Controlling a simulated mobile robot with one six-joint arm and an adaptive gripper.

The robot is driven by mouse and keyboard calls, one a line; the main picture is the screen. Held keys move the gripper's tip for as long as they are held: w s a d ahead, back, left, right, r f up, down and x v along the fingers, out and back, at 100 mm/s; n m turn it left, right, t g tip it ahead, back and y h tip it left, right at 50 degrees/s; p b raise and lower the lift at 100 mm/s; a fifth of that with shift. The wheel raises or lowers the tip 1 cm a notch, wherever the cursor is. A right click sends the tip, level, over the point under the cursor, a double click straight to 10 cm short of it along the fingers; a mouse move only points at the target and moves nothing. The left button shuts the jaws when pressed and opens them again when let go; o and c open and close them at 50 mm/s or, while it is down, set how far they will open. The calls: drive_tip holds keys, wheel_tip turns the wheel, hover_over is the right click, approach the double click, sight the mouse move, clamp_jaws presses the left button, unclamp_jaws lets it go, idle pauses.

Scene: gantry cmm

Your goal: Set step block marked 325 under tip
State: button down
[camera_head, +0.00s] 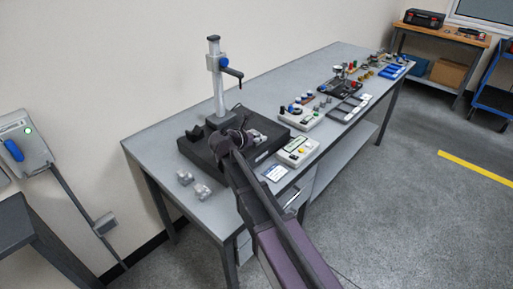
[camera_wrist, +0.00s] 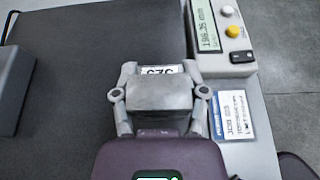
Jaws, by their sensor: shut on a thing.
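My gripper (camera_wrist: 160,72) is shut on a grey metal step block (camera_wrist: 160,95), with one finger on each side. A white label (camera_wrist: 160,70) on the block's far end reads upside down and is partly cut off; it looks like 325. In the head view my gripper (camera_head: 232,143) is low over the dark plate (camera_head: 193,151) of the measuring stand (camera_head: 218,85), in front of its column. The held block is hidden there by my arm. I cannot tell whether it touches the plate. The tip is not clearly visible in either view.
A readout box (camera_wrist: 228,40) and a job card (camera_wrist: 231,115) lie right of the plate. Other instruments and trays (camera_head: 345,108) fill the bench further right.

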sight(245, 128)
drive_tip(key=shift+w+d+f, duration=0.1)
drive_tip(key=shift+w+f, duration=0.05)
drive_tip(key=shift+w, duration=0.6)
drive_tip(key=shift+w+f, duration=0.15)
drive_tip(key=shift+w, duration=0.6)
drive_tip(key=shift+w+a, duration=0.1)
drive_tip(key=shift+a, duration=0.1)
drive_tip(key=shift+w+a+f+b, duration=0.1)
drive_tip(key=shift+w+a+b, duration=0.1)
drive_tip(key=shift+w+a, duration=0.95)
drive_tip(key=shift+w+a+f+b, duration=0.1)
drive_tip(key=shift+w+a+b, duration=0.1)
drive_tip(key=shift+w+a, duration=0.95)
drive_tip(key=shift+s+a, duration=0.25)
drive_tip(key=shift+a, duration=0.05)
drive_tip(key=shift+f+b, duration=0.35)
drive_tip(key=shift+b, duration=0.05)
drive_tip(key=shift+c, duration=0.2)
unclamp_jaws()
drive_tip(key=shift+r, duration=0.1)
